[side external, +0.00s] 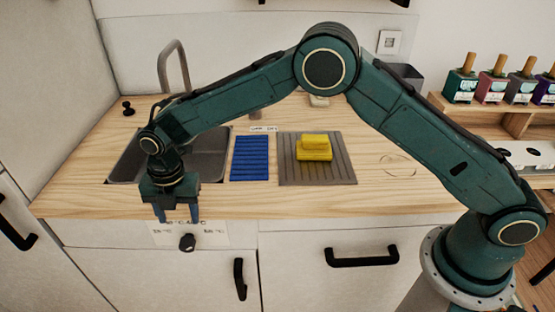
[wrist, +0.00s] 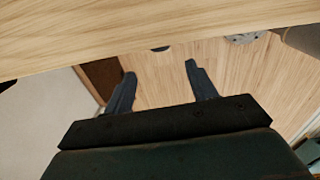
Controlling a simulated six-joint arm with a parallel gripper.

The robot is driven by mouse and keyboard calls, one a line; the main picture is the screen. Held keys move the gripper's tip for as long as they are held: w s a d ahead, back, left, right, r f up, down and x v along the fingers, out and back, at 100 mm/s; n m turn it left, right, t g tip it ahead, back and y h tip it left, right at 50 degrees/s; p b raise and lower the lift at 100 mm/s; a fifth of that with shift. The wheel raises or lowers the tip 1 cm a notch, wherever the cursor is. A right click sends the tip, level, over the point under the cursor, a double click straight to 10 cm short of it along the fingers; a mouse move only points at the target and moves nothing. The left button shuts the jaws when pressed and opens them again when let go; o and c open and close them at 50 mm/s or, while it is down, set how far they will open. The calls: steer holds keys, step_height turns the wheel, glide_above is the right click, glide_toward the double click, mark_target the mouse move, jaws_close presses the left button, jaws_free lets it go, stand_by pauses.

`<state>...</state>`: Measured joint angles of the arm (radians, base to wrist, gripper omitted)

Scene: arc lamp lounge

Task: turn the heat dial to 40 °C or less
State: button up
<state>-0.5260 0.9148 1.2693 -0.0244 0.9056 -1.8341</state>
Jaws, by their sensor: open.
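The heat dial is a small black knob (side external: 187,242) on a white label panel (side external: 213,235) on the cabinet front, just below the counter edge. Temperature marks are printed around it, some hidden behind my gripper; I cannot read its setting. My gripper (side external: 178,217) points down in front of the counter edge, just above the knob and apart from it. Its fingers are open and empty. In the wrist view my gripper (wrist: 158,80) shows two spread fingers, with a small dark piece, perhaps the knob, at the counter's edge beyond them.
The wooden counter (side external: 240,203) holds a sink (side external: 205,165) with a tap, a blue mat (side external: 250,158) and a grey mat (side external: 318,178) bearing a yellow item (side external: 314,148). Black handles (side external: 240,278) stick out of the cabinet front. Bottles (side external: 460,84) stand on a shelf at right.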

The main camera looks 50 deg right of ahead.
mark_target(185, 243)
steer(key=f, duration=1.1)
steer(key=shift+w+a+f, duration=0.2)
steer(key=shift+f, duration=0.05)
steer(key=shift+c, duration=0.5)
steer(key=c, duration=0.9)
steer(key=shift+w+a+g+h, duration=0.1)
steer(key=shift+w+g+h, duration=0.05)
steer(key=shift+g+h, duration=0.15)
steer(key=o, duration=1)
steer(key=shift+r, duration=0.15)
